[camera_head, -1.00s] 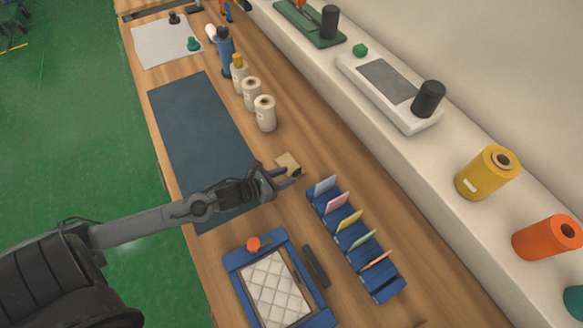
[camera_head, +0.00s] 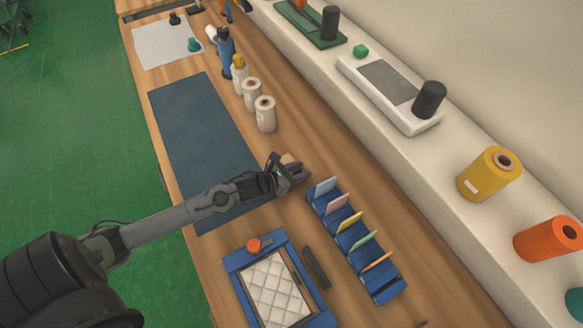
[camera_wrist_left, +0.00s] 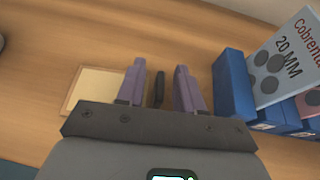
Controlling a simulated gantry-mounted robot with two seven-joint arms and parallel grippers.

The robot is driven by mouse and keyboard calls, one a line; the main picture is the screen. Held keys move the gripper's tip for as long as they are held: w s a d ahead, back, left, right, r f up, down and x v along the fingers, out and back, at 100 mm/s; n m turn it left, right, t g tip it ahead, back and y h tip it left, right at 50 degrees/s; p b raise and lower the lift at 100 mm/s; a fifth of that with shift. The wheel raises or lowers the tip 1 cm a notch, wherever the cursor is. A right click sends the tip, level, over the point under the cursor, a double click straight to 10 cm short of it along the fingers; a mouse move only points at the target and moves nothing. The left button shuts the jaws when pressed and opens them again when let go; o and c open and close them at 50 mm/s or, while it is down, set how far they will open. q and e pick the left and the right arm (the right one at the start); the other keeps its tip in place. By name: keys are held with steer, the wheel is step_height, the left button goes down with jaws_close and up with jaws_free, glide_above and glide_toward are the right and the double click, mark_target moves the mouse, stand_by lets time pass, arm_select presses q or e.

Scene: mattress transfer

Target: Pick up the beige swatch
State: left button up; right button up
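The beige swatch (camera_head: 287,158) lies on the wooden bench, beyond the far end of my left arm. It is partly hidden behind my left gripper (camera_head: 299,172). In the left wrist view the swatch (camera_wrist_left: 95,88) lies left of the two purple fingers, and its lower edge is covered by the gripper body. The left gripper (camera_wrist_left: 160,78) is open. A small dark upright piece (camera_wrist_left: 158,88) shows between the fingers, apart from both; whether it is joined to the swatch I cannot tell. My right gripper is not in view.
A blue rack (camera_head: 358,240) with several coloured cards stands close right of the gripper; its blue end also shows in the wrist view (camera_wrist_left: 232,85). A dark blue mat (camera_head: 200,135), white spools (camera_head: 265,115) and a blue-framed quilted sample (camera_head: 240,262) are nearby.

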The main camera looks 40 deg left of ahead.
arm_select(q)
jaws_close()
steer(key=shift+r, duration=0.1)
